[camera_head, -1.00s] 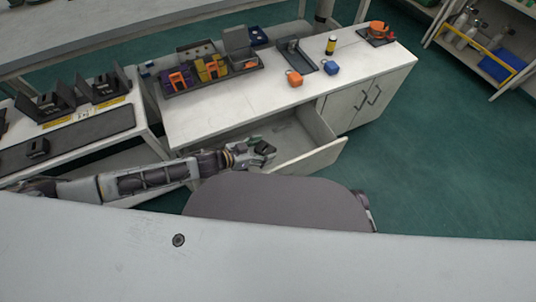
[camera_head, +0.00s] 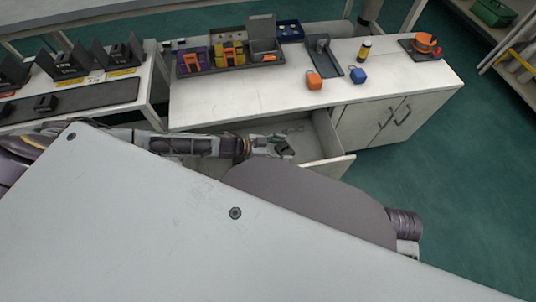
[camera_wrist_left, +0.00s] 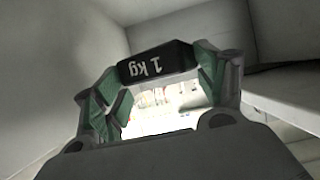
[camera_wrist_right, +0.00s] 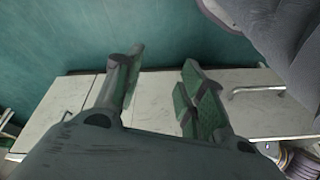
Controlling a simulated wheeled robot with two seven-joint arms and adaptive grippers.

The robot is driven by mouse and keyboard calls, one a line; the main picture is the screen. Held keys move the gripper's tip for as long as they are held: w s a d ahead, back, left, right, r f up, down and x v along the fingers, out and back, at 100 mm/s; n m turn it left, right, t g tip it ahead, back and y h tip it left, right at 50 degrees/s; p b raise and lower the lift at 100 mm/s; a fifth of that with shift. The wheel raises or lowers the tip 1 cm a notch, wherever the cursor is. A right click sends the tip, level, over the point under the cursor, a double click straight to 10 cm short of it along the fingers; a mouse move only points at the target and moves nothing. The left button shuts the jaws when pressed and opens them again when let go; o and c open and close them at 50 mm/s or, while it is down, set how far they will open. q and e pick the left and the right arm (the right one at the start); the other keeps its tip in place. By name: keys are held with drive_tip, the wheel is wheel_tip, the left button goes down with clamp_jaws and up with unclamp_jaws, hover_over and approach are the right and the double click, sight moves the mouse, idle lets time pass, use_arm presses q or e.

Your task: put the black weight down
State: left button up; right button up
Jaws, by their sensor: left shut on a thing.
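The black weight (camera_wrist_left: 157,63), marked "1 kg", is between the fingers of my left gripper (camera_wrist_left: 155,85) in the left wrist view. In the head view my left gripper (camera_head: 270,146) is at the open drawer (camera_head: 318,140) of the white cabinet, and the dark weight (camera_head: 285,148) shows at its fingertips. I cannot tell whether the weight touches the drawer floor. My right gripper (camera_wrist_right: 162,65) shows in the right wrist view with its fingers apart and nothing between them, above a white cabinet front. It is hidden in the head view.
The cabinet top (camera_head: 300,105) holds an orange weight (camera_head: 314,81), a blue weight (camera_head: 357,75), a yellow-and-black bottle (camera_head: 364,49) and an organiser tray (camera_head: 215,69). A side table (camera_head: 75,97) with dark stands is at left. Green floor (camera_head: 455,180) is clear at right.

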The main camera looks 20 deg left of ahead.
use_arm(q)
drive_tip(key=shift+w+d, duration=0.1)
drive_tip(key=shift+w, duration=0.1)
use_arm(e)
drive_tip(key=shift+d+r, duration=0.15)
drive_tip(key=shift+r, duration=0.05)
use_arm(q)
drive_tip(key=shift+f+b, duration=0.55)
drive_tip(key=shift+f, duration=0.4)
drive_tip(key=shift+f+b, duration=0.95)
drive_tip(key=shift+f, duration=1.15)
use_arm(e)
drive_tip(key=shift+t+y, duration=0.5)
drive_tip(key=x, duration=0.4)
drive_tip(key=shift+s+a+f, duration=0.3)
drive_tip(key=shift+a, duration=0.15)
use_arm(q)
drive_tip(key=shift+f, duration=0.1)
